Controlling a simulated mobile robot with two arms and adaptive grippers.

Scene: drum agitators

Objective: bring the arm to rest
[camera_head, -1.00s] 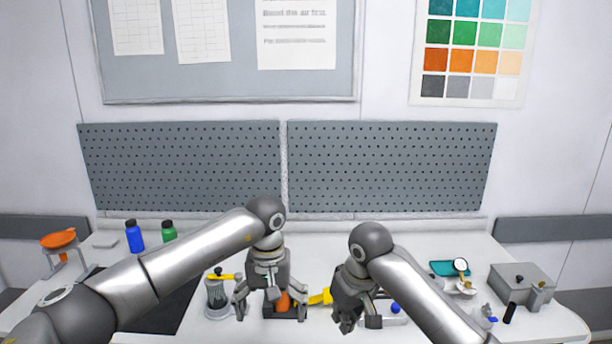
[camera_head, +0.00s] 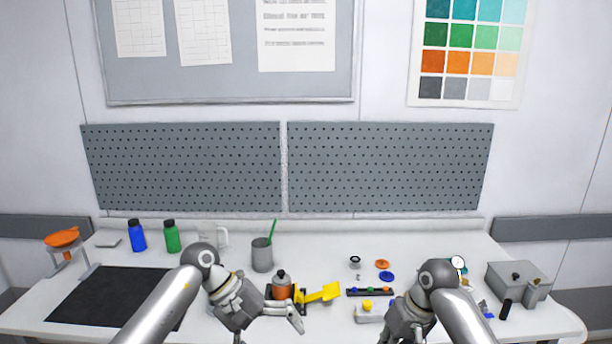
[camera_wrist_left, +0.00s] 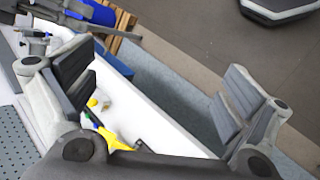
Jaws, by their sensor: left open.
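My left gripper (camera_head: 268,327) is low over the front of the white table in the head view, its fingers spread and empty. In the left wrist view my left gripper (camera_wrist_left: 160,88) shows both pads wide apart with nothing between them; floor and table edge show beyond. My right gripper (camera_head: 403,326) hangs at the front right of the table, partly cut off by the picture's bottom edge, and its fingers are too unclear to read. An orange bottle with a grey top (camera_head: 281,288) stands in a dark holder just behind my left gripper, apart from it as far as I can see.
A yellow scoop-like part (camera_head: 322,293) lies right of the bottle. A grey cup (camera_head: 262,255) with a green stick stands behind. Blue (camera_head: 137,236) and green (camera_head: 172,237) bottles stand at back left. A black mat (camera_head: 105,297) is clear. A grey box (camera_head: 517,283) is at right.

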